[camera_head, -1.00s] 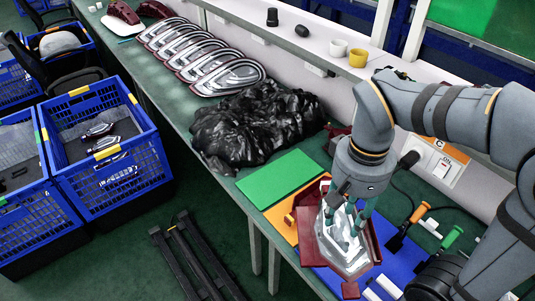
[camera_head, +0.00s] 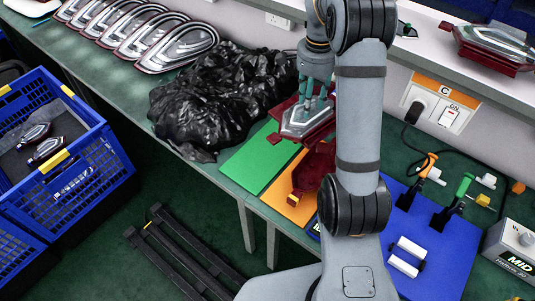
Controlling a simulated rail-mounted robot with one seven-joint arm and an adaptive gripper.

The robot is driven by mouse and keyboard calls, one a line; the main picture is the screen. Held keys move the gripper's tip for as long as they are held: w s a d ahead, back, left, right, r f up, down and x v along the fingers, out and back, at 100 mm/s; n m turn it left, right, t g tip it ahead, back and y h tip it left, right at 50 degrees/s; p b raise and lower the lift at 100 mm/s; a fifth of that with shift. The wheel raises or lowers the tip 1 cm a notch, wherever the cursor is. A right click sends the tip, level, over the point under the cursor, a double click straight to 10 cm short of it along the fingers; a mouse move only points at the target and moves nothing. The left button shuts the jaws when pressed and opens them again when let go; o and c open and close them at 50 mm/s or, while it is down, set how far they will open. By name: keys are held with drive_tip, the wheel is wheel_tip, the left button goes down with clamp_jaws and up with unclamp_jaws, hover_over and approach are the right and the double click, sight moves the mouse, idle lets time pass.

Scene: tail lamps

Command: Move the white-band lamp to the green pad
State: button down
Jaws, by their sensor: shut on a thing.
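My gripper (camera_head: 317,92) points down and is shut on a lamp with a pale, clear-and-white face and dark red edges (camera_head: 303,123). I take it for the white-band lamp, though the band itself is hard to make out. The lamp appears above the far right part of the green pad (camera_head: 247,165); whether it touches the pad I cannot tell. My arm hides part of its right side. A dark red part (camera_head: 316,168) lies over the orange pad (camera_head: 275,197), partly behind my arm.
A crumpled black bag (camera_head: 215,85) lies left of the green pad. Several lamps (camera_head: 150,40) line the bench beyond it. A blue mat (camera_head: 445,235) with orange- and green-handled tools lies right of my arm. A shelf with another red lamp (camera_head: 495,48) runs behind.

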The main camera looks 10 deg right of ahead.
sight(280, 113)
drive_tip(key=d+f, duration=0.1)
drive_tip(key=w+d+f+m, duration=0.1)
drive_tip(key=d+m, duration=0.1)
drive_tip(key=shift+w+f, duration=0.25)
drive_tip(key=shift+f, duration=0.15)
drive_tip(key=a+f, duration=0.2)
drive_tip(key=a, duration=0.1)
drive_tip(key=w+a+f+p, duration=0.1)
drive_tip(key=a+f, duration=0.1)
drive_tip(key=a, duration=0.2)
drive_tip(key=w+a+f, duration=0.1)
drive_tip(key=a+f, duration=0.1)
drive_tip(key=a, duration=0.1)
drive_tip(key=shift+w+a+f+p, duration=0.25)
drive_tip(key=shift+a+f+p, duration=0.3)
drive_tip(key=shift+f+p, duration=0.4)
drive_tip(key=shift+f, duration=1.55)
drive_tip(key=shift+f, duration=0.15)
drive_tip(key=c, duration=1.1)
unclamp_jaws()
